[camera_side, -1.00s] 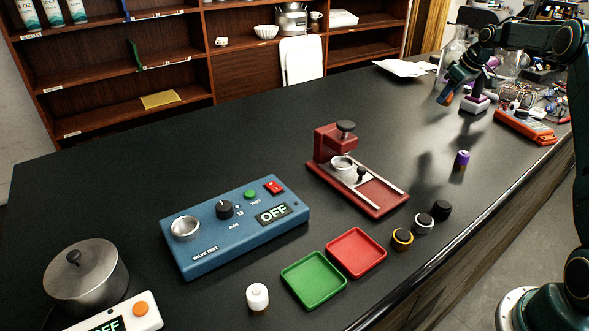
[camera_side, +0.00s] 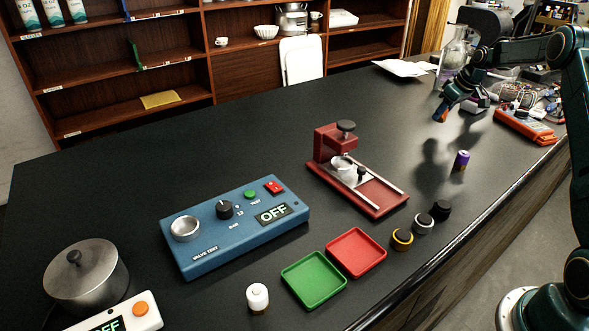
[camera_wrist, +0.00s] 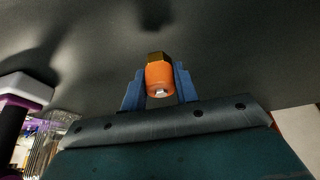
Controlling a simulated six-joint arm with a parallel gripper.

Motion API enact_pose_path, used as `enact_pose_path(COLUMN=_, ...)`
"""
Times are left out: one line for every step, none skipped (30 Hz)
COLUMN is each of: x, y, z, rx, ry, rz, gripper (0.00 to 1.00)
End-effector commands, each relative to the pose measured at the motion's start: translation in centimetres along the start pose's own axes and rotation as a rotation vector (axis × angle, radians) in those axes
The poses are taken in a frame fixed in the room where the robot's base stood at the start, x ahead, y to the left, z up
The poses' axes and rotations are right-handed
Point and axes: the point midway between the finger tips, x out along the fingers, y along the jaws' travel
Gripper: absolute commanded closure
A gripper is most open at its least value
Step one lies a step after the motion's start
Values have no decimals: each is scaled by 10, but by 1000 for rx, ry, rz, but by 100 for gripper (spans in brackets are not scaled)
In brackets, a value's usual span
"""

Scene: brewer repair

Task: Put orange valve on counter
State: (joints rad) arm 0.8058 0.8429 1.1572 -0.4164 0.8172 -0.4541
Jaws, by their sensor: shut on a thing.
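The orange valve (camera_wrist: 160,76) has an orange body and a brass-coloured end. My gripper (camera_wrist: 160,88) is shut on it, with one blue finger on each side in the wrist view. In the side view my gripper (camera_side: 441,112) is at the upper right, above the black counter (camera_side: 330,110), with a small orange part showing at its tip. The valve appears to be held clear of the counter, and its shadow falls on the surface.
A purple valve (camera_side: 461,160) stands nearby. The red press (camera_side: 375,195), blue valve tester (camera_side: 235,228), red tray (camera_side: 356,251) and green tray (camera_side: 313,280) are further left. An orange meter (camera_side: 524,127) lies at right. The counter's middle back is clear.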

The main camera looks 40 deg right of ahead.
Motion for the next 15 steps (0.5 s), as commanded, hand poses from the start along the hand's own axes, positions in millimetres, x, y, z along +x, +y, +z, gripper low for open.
enact_pose_path(x=4, y=0, z=2, rx=0, ry=-1, rz=-1, gripper=97)
enact_pose_path(x=6, y=0, z=3, rx=1, ry=-1, rz=-1, gripper=97)
enact_pose_path(x=10, y=-1, z=5, rx=1, ry=-2, rz=-2, gripper=97)
enact_pose_path(x=13, y=-1, z=6, rx=1, ry=-2, rz=-2, gripper=97)
enact_pose_path(x=17, y=0, z=7, rx=1, ry=-2, rz=-2, gripper=97)
enact_pose_path(x=21, y=0, z=9, rx=1, ry=-2, rz=-1, gripper=97)
enact_pose_path(x=24, y=0, z=10, rx=1, ry=-2, rz=-2, gripper=97)
enact_pose_path(x=27, y=0, z=12, rx=1, ry=-2, rz=-1, gripper=97)
enact_pose_path(x=30, y=0, z=13, rx=1, ry=-1, rz=-1, gripper=97)
enact_pose_path(x=32, y=0, z=13, rx=1, ry=-1, rz=-1, gripper=97)
enact_pose_path(x=33, y=0, z=14, rx=1, ry=-1, rz=0, gripper=97)
enact_pose_path(x=34, y=0, z=14, rx=0, ry=0, rz=0, gripper=97)
enact_pose_path(x=34, y=0, z=14, rx=0, ry=0, rz=0, gripper=97)
enact_pose_path(x=34, y=0, z=14, rx=0, ry=0, rz=0, gripper=97)
enact_pose_path(x=34, y=0, z=14, rx=0, ry=0, rz=0, gripper=97)
